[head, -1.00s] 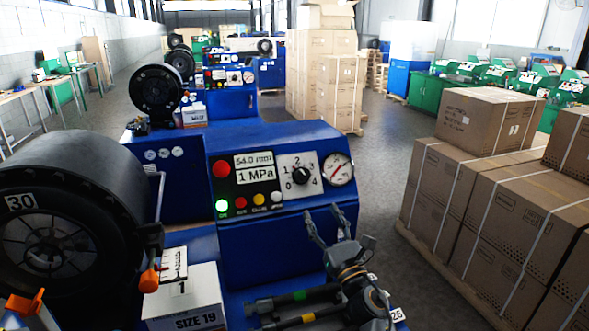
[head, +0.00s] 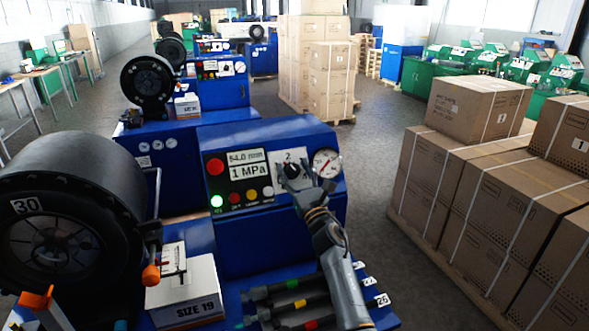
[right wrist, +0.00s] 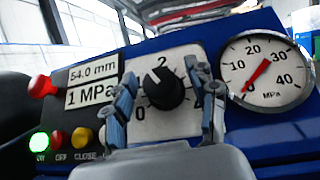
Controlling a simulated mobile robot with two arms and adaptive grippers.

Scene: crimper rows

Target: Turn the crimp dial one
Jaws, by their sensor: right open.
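The crimp dial is a black knob (right wrist: 164,90) on a white numbered plate (right wrist: 150,122) on the blue machine's front panel. In the right wrist view its pointer is tilted up and left, between 1 and 2. My right gripper (right wrist: 166,100) is open, with one finger on each side of the knob. I cannot tell whether the fingers touch it. In the head view my right gripper (head: 303,180) is in front of the plate and covers part of it. My left gripper is not in view.
A pressure gauge (right wrist: 266,70) is right of the dial. The display (head: 248,164), a red button (head: 215,167) and a lit green button (head: 216,201) are left. A SIZE 19 box (head: 187,294) and hoses (head: 300,303) lie below. Cartons (head: 500,190) stand right.

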